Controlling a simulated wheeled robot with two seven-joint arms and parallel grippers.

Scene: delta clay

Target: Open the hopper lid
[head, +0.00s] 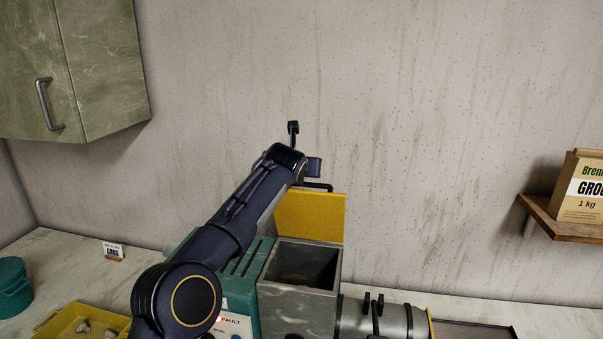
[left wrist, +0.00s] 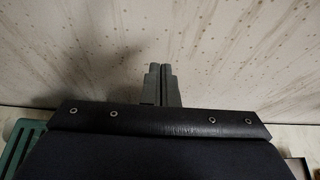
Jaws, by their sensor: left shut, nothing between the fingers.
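The hopper (head: 300,266) is a grey stone-like box on the green machine (head: 247,300), and its top is open to a dark inside. The yellow hopper lid (head: 318,216) stands upright at the hopper's back edge, with a dark handle (head: 318,186) at its top. My left arm reaches across the machine from the left and ends above and beside the lid. Its fingers are hard to pick out there. In the left wrist view my left gripper (left wrist: 162,85) is shut and empty, in front of the wall. My right gripper is out of view.
A metal cylinder (head: 372,318) with black clamps lies right of the hopper. A yellow tray (head: 70,322) and teal pot (head: 13,280) stand at the left. A GROG bag (head: 582,190) sits on the right wall shelf (head: 560,226). A cabinet (head: 75,70) hangs upper left.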

